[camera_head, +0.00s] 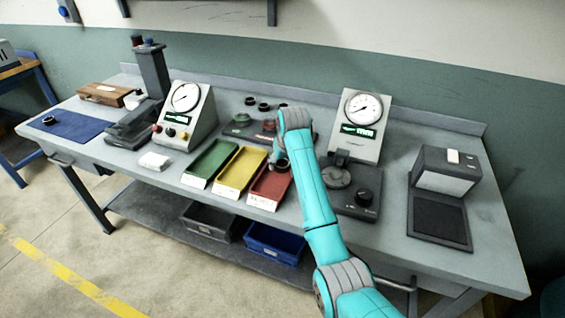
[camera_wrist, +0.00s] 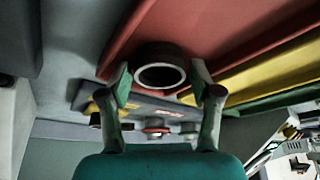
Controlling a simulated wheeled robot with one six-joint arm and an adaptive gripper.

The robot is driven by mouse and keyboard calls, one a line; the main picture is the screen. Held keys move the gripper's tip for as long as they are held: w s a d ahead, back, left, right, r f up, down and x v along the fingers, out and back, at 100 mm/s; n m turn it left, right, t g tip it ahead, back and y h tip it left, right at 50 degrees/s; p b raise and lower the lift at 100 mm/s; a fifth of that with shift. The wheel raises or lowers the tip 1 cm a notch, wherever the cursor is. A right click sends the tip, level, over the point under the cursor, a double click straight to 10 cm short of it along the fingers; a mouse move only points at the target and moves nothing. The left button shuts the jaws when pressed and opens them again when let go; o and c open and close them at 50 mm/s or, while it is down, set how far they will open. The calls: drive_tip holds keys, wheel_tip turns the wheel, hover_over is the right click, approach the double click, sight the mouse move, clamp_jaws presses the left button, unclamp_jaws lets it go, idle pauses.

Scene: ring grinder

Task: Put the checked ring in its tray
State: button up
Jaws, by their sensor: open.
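A dark ring with a pale rim (camera_wrist: 160,75) lies at the red tray (camera_head: 268,189), near its far end. In the wrist view it sits between my two fingertips, with the red tray (camera_wrist: 225,40) behind it. My gripper (camera_head: 279,160) is open around or just above the ring; it also shows in the wrist view (camera_wrist: 162,92). I see gaps beside the ring, and contact with the fingers cannot be made out. In the head view the ring (camera_head: 281,166) is partly hidden by my gripper. The yellow tray (camera_head: 241,170) and green tray (camera_head: 211,163) stand to its left.
Several dark rings (camera_head: 263,106) stand at the back of the bench. Dial gauges (camera_head: 186,98) (camera_head: 363,107) flank the middle. A dark round-platform fixture (camera_head: 338,177) is right of my arm. A grey box device (camera_head: 446,171) stands far right. A blue mat (camera_head: 68,125) lies far left.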

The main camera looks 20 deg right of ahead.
drive_tip(key=v, duration=1.2)
drive_tip(key=shift+r, duration=0.2)
